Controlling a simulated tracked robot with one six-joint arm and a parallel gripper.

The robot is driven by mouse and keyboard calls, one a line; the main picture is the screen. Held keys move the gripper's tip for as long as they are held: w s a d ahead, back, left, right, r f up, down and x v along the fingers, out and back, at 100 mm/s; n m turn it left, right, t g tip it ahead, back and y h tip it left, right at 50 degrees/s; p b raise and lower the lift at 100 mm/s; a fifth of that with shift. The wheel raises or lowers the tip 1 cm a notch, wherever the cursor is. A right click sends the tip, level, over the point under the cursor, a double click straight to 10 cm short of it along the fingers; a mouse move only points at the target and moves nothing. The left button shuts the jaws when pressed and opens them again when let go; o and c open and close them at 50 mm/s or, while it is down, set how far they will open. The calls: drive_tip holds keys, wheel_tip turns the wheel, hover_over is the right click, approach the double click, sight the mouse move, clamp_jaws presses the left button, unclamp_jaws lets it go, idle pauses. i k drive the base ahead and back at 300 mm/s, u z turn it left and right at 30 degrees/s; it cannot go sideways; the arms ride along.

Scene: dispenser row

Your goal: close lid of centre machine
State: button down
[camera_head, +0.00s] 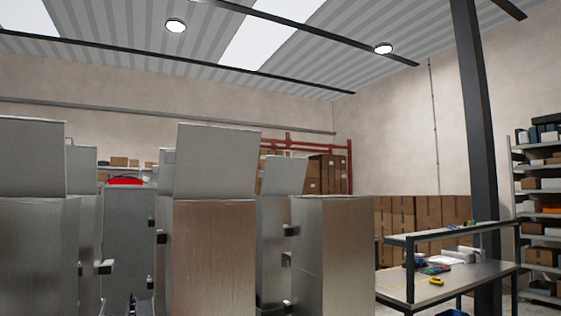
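The centre machine (213,256) is a tall brushed-metal cabinet in the front row. Its lid (216,161) is open and stands up, leaning slightly back above the body. The top opening is hidden at this low view. No part of my gripper can be made out in this view.
A left machine (38,256) also has a raised lid (31,157). The right machine (331,257) shows no raised lid. Behind stands another machine (272,250) with a raised lid (284,175). A workbench (455,277) is at right, near a dark post (476,110).

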sight(215, 162)
drive_tip(key=u, duration=0.1)
drive_tip(key=i, duration=1.2)
drive_tip(key=u, duration=0.6)
